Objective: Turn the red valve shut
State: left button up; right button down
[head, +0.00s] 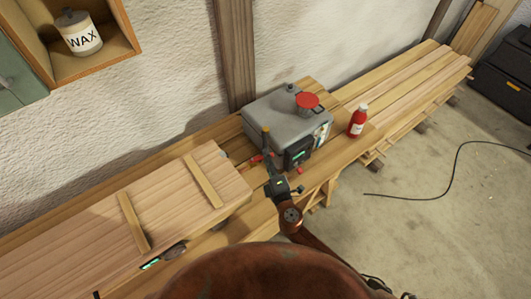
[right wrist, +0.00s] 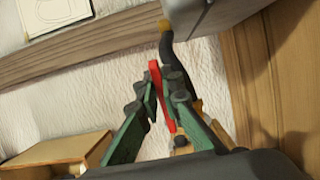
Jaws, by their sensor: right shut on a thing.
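The red valve is a thin red lever (right wrist: 160,92), seen nearly edge-on in the right wrist view. In the head view its red handle (head: 257,158) shows at the front left of a grey metal box (head: 262,112). My right gripper (head: 272,172) reaches up to it from below. In the right wrist view the green fingers of this gripper (right wrist: 163,98) are shut on the red lever, one on each side. A black hose (right wrist: 166,46) with yellow ends runs from the box just above the fingers. My left gripper is not in view.
The grey box has a red cap (head: 307,100) and a dark panel (head: 299,152). A red bottle (head: 357,121) stands to its right. A long wooden box (head: 95,232) with two battens lies to the left. Stacked boards (head: 412,78) extend right; a black cable (head: 458,165) lies on the floor.

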jog(key=shift+s+m+t+h+b, duration=0.15)
jog(key=shift+s+m+h+b, duration=0.15)
jog(key=shift+m+h, duration=0.35)
jog(key=shift+s+m+t+h+b, duration=0.15)
jog(key=shift+s+m+h, duration=0.15)
jog(key=shift+h, duration=0.55)
jog(key=c, duration=2.1)
grip_release()
jog(key=shift+d, duration=0.1)
jog(key=s, duration=0.8)
jog(key=s+d, duration=0.1)
jog(key=s, duration=0.3)
jog(key=shift+w+d, duration=0.1)
